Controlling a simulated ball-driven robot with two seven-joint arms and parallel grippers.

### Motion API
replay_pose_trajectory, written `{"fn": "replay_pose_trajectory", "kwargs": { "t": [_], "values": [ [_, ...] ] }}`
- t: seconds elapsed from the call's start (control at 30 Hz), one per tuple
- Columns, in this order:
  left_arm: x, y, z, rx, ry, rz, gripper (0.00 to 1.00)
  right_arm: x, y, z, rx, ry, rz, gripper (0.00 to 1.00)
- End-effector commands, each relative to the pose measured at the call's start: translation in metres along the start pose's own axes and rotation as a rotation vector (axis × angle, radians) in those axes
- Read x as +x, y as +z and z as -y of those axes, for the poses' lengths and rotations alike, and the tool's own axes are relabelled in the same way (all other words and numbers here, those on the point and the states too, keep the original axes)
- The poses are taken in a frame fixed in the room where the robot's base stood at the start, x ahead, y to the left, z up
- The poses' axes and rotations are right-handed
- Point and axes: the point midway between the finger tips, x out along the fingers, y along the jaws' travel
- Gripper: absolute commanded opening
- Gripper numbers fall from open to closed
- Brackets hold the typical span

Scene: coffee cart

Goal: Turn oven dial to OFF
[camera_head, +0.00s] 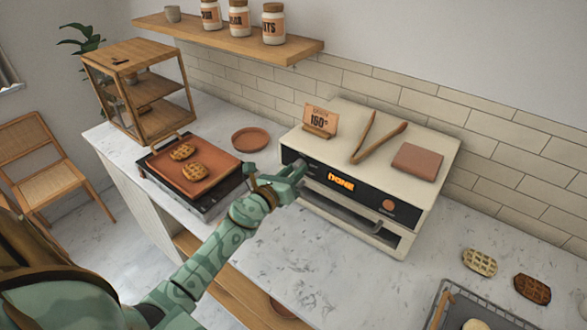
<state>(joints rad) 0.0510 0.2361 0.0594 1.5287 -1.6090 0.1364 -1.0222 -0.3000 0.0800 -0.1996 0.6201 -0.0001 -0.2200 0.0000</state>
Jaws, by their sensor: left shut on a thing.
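The oven (428,190) is a cream countertop box with a dark front panel and an orange lit display (341,182) that seems to read "DONE". A round copper-coloured dial (388,205) shows at the panel's right. My left gripper (296,176) reaches the panel's left end and is shut on what appears to be another dial there. The gripper hides that dial, so I cannot read its setting. My right gripper is not in view.
Tongs (376,138), a "150°" sign (319,121) and a brown pad (417,159) lie on the oven. A griddle (216,172) with waffles stands left, beside a round plate (250,139). A wire rack (450,312) and waffles are at lower right. Counter (350,275) before the oven is clear.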

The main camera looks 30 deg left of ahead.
Motion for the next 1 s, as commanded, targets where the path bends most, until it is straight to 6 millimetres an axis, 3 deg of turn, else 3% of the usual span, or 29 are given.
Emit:
{"fn": "replay_pose_trajectory", "kwargs": {
  "t": [1.0],
  "values": [
    [0.000, 0.002, 0.001, -0.963, -0.008, -0.037, 0.05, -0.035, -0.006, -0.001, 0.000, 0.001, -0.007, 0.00]
  ]
}}
